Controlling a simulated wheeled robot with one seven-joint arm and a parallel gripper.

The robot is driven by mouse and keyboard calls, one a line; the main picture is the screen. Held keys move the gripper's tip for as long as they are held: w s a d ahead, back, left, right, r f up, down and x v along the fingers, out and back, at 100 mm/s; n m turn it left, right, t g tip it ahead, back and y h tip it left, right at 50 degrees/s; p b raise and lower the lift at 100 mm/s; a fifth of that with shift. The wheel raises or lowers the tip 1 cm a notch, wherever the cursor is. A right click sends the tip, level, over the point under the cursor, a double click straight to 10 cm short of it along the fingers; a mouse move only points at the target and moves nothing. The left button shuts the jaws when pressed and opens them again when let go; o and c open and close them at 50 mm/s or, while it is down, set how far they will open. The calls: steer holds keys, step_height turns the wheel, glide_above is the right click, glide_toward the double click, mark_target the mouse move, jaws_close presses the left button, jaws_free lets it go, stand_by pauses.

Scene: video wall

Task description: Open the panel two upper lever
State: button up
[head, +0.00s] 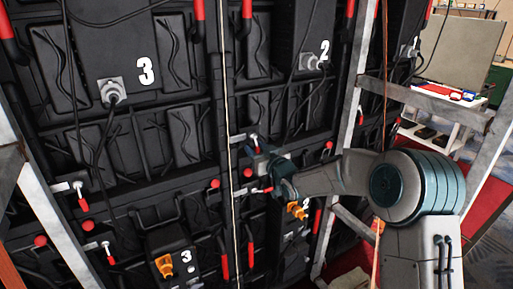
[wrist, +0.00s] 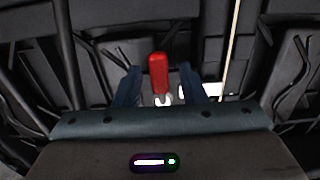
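The number 2 panel (head: 308,60) is a black cabinet panel on the wall, right of the middle in the head view. A small lever with a red handle (head: 256,149) sits at the panel's lower left, just beside my gripper (head: 264,160). In the wrist view, a red lever handle (wrist: 158,72) stands upright between the two blue fingers of my gripper (wrist: 159,88). The fingers are apart, with a gap on both sides of the handle. A pale metal base shows under the handle. My fingertips partly cover the lever in the head view.
The number 3 panel (head: 128,60) is at left, with a grey plug and a hanging cable. Another red-tipped lever (head: 82,203) is at lower left. Orange plugs (head: 164,265) sit low. A metal frame post (head: 345,120) stands right of the panels, close to my arm.

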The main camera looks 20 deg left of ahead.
steer(key=shift+w+a, duration=0.1)
jaws_close()
